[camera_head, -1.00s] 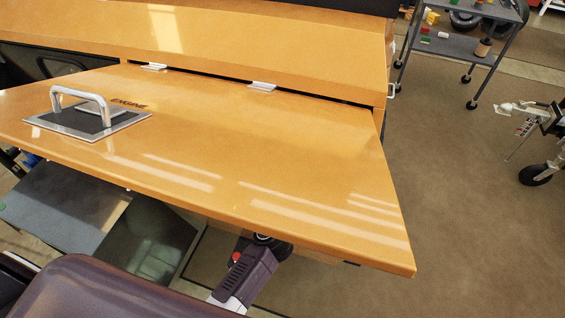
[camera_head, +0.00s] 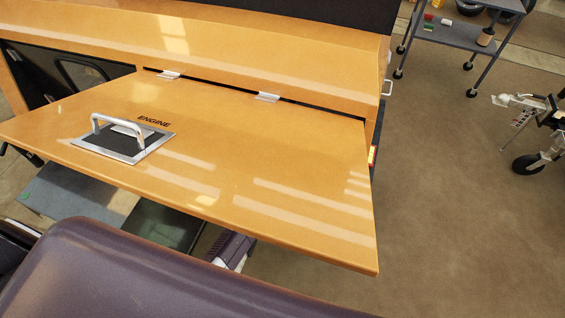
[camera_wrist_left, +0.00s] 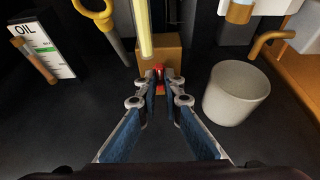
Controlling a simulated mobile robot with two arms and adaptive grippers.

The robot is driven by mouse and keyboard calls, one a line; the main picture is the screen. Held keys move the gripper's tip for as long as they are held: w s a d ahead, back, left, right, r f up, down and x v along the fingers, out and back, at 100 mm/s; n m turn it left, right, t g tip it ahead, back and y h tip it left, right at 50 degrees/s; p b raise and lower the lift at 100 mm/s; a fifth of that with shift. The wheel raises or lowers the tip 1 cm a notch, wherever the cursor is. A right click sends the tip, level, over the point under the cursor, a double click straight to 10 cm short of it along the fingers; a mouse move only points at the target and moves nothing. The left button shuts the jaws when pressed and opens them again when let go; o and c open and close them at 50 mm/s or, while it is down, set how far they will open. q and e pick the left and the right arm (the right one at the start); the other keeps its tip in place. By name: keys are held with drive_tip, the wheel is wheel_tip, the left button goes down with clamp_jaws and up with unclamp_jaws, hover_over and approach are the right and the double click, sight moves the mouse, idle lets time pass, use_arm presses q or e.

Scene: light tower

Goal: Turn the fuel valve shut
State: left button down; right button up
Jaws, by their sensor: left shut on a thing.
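In the left wrist view my left gripper (camera_wrist_left: 160,88) is shut on a small red part, the fuel valve's handle (camera_wrist_left: 158,71) as far as I can tell. The fingertips cover most of it. It sits in front of a brown block (camera_wrist_left: 172,52), with a pale yellow pipe (camera_wrist_left: 143,28) coming down from above. In the head view the orange engine cover (camera_head: 290,190), marked ENGINE, stands raised and hides the valve and both grippers.
The left wrist view shows a white bucket (camera_wrist_left: 236,93) at right, an OIL gauge (camera_wrist_left: 45,48) at left and a yellow ring handle (camera_wrist_left: 98,12). In the head view a cart (camera_head: 455,35) stands at the back right.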

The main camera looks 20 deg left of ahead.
idle(0.5)
use_arm(q)
drive_tip(key=c, duration=2.1)
unclamp_jaws()
drive_tip(key=shift+w+f, duration=0.1)
drive_tip(key=v, duration=1.2)
drive_tip(key=shift+a, duration=0.1)
